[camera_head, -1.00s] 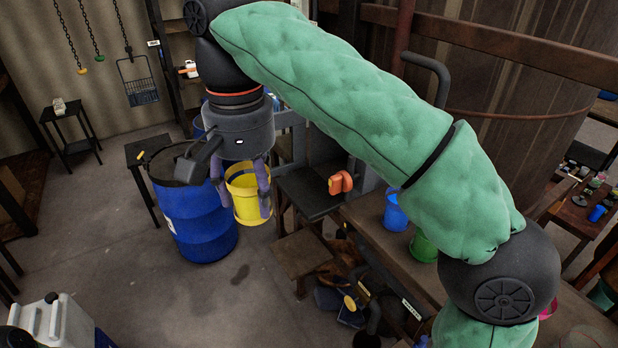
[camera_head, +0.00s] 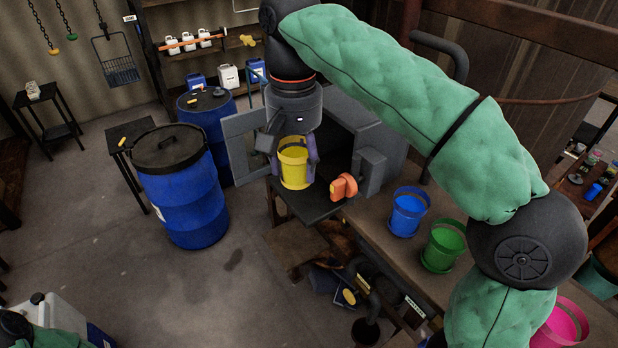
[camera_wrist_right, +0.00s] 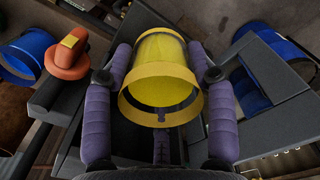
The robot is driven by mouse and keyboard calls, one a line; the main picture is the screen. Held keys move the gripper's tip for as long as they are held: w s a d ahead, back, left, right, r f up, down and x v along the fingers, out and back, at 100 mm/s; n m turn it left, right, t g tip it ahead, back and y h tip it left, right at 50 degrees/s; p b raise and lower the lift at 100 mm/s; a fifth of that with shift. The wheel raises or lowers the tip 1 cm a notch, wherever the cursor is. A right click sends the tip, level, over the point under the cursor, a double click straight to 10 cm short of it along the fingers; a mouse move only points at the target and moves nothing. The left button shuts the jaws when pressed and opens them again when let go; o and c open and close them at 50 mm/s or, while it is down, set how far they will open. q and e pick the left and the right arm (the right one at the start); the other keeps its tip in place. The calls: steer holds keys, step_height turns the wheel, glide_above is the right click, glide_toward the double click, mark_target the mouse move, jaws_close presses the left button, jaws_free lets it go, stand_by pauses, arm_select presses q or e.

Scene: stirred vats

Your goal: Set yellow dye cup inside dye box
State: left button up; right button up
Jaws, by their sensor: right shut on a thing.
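The yellow dye cup (camera_head: 294,168) is held between the purple fingers of my right gripper (camera_head: 297,160), with its open rim up. In the right wrist view, the cup (camera_wrist_right: 162,85) sits between both fingers of the gripper (camera_wrist_right: 160,90). The grey dye box (camera_head: 361,118) stands behind and to the right of the cup, its dark opening partly hidden by my arm and gripper. A grey door (camera_head: 243,148) stands open on its left. The cup appears in front of the opening, above a dark shelf; I cannot tell the gap. My left gripper is not in view.
An orange handle (camera_head: 344,187) sticks out close right of the cup. Blue (camera_head: 408,212) and green (camera_head: 441,246) cups stand on the bench to the right, with a pink one (camera_head: 561,330) nearer. Blue drums (camera_head: 181,190) stand left. Open floor lies front left.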

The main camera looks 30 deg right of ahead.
steer(key=d+f, duration=0.2)
steer(key=f, duration=0.1)
steer(key=shift+w+d, duration=0.2)
steer(key=shift+w+d+f, duration=0.1)
steer(key=shift+d+f, duration=0.05)
steer(key=shift+f, duration=0.75)
steer(key=shift+w+d+f, duration=0.1)
steer(key=shift+d+f, duration=0.05)
steer(key=shift+f, duration=0.75)
steer(key=shift+f, duration=0.1)
steer(key=o, duration=1.4)
step_height(320, 180, up, 12)
steer(key=shift+r+p, duration=0.1)
steer(key=shift+p, duration=0.55)
steer(key=shift+s, duration=0.1)
